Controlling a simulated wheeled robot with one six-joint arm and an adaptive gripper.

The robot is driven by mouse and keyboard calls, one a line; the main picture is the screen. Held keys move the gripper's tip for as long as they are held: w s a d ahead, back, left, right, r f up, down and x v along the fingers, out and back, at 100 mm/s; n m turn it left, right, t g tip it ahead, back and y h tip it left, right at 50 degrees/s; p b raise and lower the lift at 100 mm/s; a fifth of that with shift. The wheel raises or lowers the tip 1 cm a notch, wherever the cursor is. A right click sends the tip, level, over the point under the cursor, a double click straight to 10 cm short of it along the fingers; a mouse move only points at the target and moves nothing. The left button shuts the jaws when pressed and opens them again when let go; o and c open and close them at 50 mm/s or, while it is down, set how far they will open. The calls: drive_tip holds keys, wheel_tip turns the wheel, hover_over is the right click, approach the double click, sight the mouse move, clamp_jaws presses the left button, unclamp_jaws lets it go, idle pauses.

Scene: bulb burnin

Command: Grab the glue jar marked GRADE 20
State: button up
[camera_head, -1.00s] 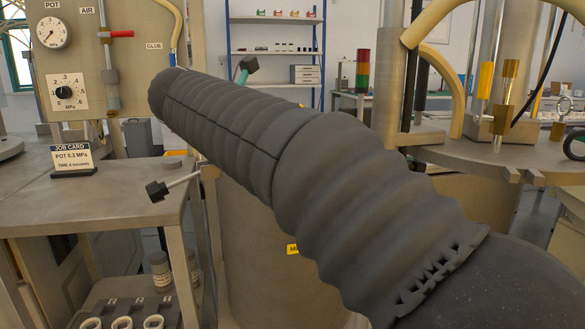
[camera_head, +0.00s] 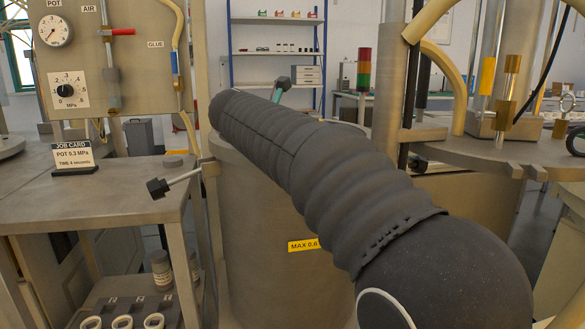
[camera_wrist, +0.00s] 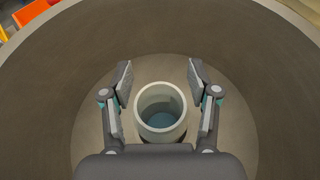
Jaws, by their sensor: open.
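In the wrist view my gripper (camera_wrist: 160,80) is open inside a large round metal vessel (camera_wrist: 50,100). A pale, open-topped container (camera_wrist: 160,132) stands on the vessel's floor between and just below the fingers. Its inside looks bluish and empty, and no marking on it can be read. In the head view two jars with pale labels, the left jar (camera_head: 161,270) and the right jar (camera_head: 194,268), stand under the left bench; their writing is too small to read. My gripper is hidden in the head view.
The metal tank (camera_head: 255,205) marked MAX 0.6 stands in the middle, behind my arm. The bench (camera_head: 110,200) at the left carries a job card (camera_head: 74,158). Several white-rimmed cups (camera_head: 122,322) sit in a lower rack. A hand-lever clamp (camera_head: 175,183) sticks out beside the tank.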

clamp_jaws()
drive_tip(key=shift+r, duration=0.1)
idle(0.5)
wheel_tip(320, 180, up, 18)
drive_tip(key=p, duration=0.3)
drive_tip(key=shift+p, duration=0.3)
